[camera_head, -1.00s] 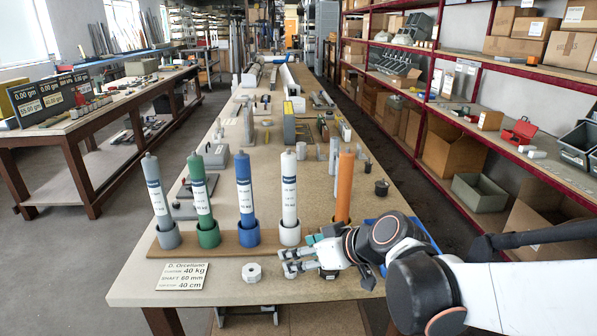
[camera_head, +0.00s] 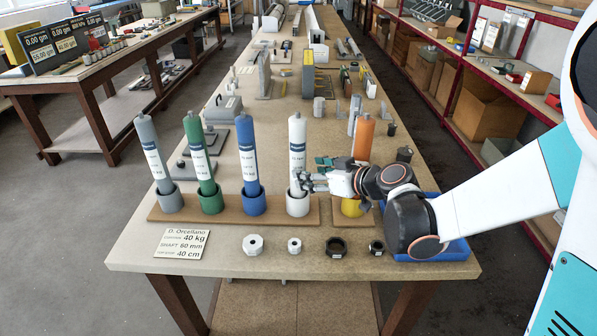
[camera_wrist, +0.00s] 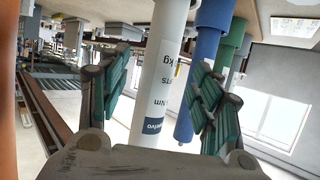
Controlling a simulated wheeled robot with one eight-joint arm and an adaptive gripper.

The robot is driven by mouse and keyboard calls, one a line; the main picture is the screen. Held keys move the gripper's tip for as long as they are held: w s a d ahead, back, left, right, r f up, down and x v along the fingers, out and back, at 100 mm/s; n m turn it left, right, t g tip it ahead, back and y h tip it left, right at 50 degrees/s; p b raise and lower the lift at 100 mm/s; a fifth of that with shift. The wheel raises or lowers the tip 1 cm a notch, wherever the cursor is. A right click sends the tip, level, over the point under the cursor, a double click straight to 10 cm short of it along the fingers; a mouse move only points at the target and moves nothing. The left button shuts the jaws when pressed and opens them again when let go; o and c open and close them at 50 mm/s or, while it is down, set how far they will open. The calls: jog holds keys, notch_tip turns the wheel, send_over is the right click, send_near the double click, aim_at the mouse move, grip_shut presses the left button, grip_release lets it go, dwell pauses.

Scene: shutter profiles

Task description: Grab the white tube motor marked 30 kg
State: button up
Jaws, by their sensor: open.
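The white tube motor (camera_head: 297,151) stands upright in a white cup on a brown wooden base (camera_head: 230,208). Its label is too small in the head view to read the weight fully. My gripper (camera_head: 301,181) is at the lower part of the white tube, just above its cup. In the wrist view, the white tube (camera_wrist: 163,75) rises between the two green-padded fingers of my gripper (camera_wrist: 157,95), which are apart on either side of it. Part of the label shows "kg" and "Nm"; the number is not readable. Gaps remain between the pads and the tube.
Grey (camera_head: 151,145), green (camera_head: 199,152) and blue (camera_head: 247,150) tubes stand left of the white one; an orange tube (camera_head: 363,138) stands right. A sign (camera_head: 181,243) lies in front. A blue tray (camera_head: 455,247) sits under my arm. Several rings lie along the front edge.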

jog(key=b+x, duration=0.2)
jog(key=x, duration=0.4)
jog(key=shift+w+a, duration=0.1)
grip_shut()
